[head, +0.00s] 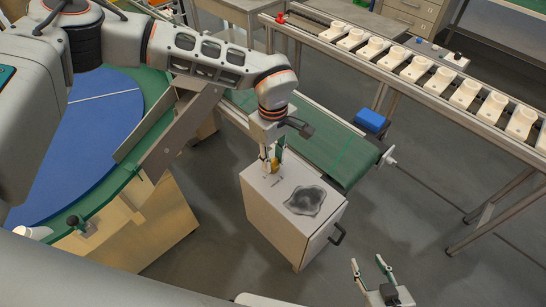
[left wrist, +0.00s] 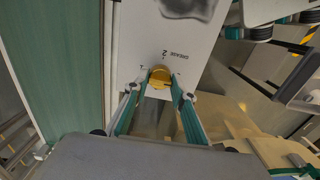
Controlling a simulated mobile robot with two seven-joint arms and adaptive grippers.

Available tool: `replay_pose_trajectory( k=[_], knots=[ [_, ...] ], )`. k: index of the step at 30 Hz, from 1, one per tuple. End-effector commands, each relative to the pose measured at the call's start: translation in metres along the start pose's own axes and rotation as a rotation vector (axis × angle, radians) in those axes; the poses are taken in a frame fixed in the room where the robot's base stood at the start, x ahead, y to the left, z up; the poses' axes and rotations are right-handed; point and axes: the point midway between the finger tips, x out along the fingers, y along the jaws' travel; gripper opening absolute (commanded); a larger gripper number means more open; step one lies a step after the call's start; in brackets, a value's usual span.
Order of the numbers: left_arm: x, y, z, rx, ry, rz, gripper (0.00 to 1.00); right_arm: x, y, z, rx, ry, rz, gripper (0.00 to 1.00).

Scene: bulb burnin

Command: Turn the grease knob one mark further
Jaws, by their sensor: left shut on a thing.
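The yellow grease knob (left wrist: 160,75) sits on the white panel of a cabinet (head: 262,196). In the left wrist view it lies between my left fingertips, with printing that reads "GREASE" and "2" just above it. A small mark shows at each side of the knob. My left gripper (head: 271,167) reaches down onto the cabinet top and is shut on the knob; the fingers partly hide it in the head view. My right gripper (head: 371,263) is at the bottom right, fingers apart and empty, away from the cabinet.
A dark grey patch (head: 305,201) lies on the cabinet top, and a black handle (head: 338,235) is on its side. A green conveyor (head: 325,147) runs behind. A blue round table (head: 90,140) stands left. A rack of white holders (head: 415,68) stands behind right. Floor is clear at right.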

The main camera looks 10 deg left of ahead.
Motion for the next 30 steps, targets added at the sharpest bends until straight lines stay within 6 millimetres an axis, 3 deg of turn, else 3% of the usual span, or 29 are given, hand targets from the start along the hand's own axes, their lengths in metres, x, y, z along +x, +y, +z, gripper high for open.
replay_pose_trajectory(
  k=[17, 18, 19, 30],
  knots=[
    [-0.0005, 0.0003, 0.0003, 0.031, 0.0, 0.001, 0.04, -0.0007, 0.0007, -0.0038, 0.0, 0.006, 0.001, 0.4],
    [-0.0005, 0.0003, 0.0003, 0.031, 0.0, 0.001, 0.33, -0.0008, 0.0007, -0.004, 0.0, 0.006, 0.001, 0.4],
    [-0.0005, 0.0003, 0.0003, 0.031, 0.0, 0.001, 0.4, -0.0008, 0.0007, -0.0041, 0.0, 0.007, 0.001, 0.4],
    [-0.0016, 0.0003, 0.0001, 0.03, 0.0, 0.001, 0.42, -0.0005, 0.0012, -0.0009, -0.002, 0.0, 0.002, 0.4]
  ],
)
